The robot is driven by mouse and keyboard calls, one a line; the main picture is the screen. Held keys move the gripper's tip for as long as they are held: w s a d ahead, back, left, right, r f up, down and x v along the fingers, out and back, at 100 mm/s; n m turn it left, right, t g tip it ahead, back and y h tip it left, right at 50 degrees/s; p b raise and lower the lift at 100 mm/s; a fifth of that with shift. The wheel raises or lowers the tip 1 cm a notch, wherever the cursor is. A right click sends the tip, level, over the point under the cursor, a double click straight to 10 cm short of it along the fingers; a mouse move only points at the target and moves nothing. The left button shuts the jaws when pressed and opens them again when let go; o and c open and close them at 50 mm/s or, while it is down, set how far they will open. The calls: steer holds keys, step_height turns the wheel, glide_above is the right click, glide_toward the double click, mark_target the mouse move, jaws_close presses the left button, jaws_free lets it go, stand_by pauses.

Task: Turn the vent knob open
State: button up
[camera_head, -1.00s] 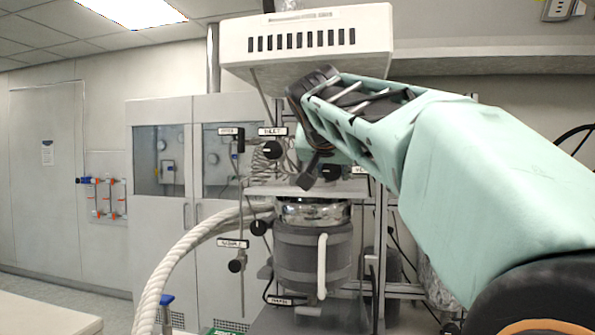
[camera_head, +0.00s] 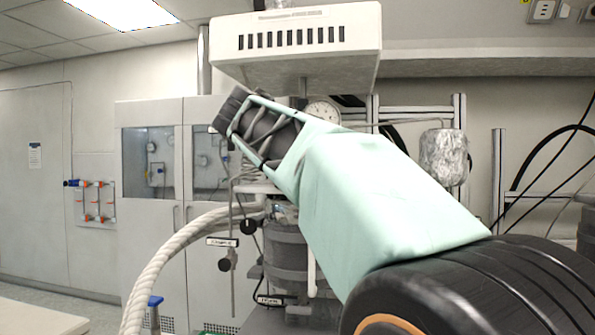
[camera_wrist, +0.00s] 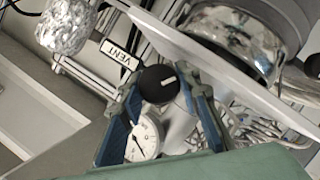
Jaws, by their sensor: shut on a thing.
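The vent knob (camera_wrist: 157,86) is round and black with a white pointer mark, beside a white label reading VENT (camera_wrist: 119,54) in the wrist view. My gripper (camera_wrist: 160,88) has its blue-padded fingers on either side of the knob and is shut on it. The pointer mark runs roughly sideways in that view, slightly tilted. In the head view my green-covered arm hides the vent knob, its label and my fingers.
A pressure gauge (camera_wrist: 145,139) sits close to the knob; it also shows in the head view (camera_head: 321,112). A foil-wrapped vessel (camera_head: 444,156) stands at right. Other black knobs (camera_head: 225,264), a grey reactor vessel (camera_head: 284,255) and a thick white hose (camera_head: 165,262) are nearby.

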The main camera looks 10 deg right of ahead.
steer(key=n+h+b, duration=0.1)
steer(key=n, duration=0.1)
steer(key=shift+n+t, duration=0.3)
steer(key=shift+n, duration=0.1)
steer(key=shift+n+t+h+b, duration=0.3)
steer(key=shift+n+h+b, duration=0.45)
steer(key=shift+n, duration=0.55)
steer(key=o, duration=1.2)
steer(key=shift+a, duration=0.1)
steer(key=v, duration=0.8)
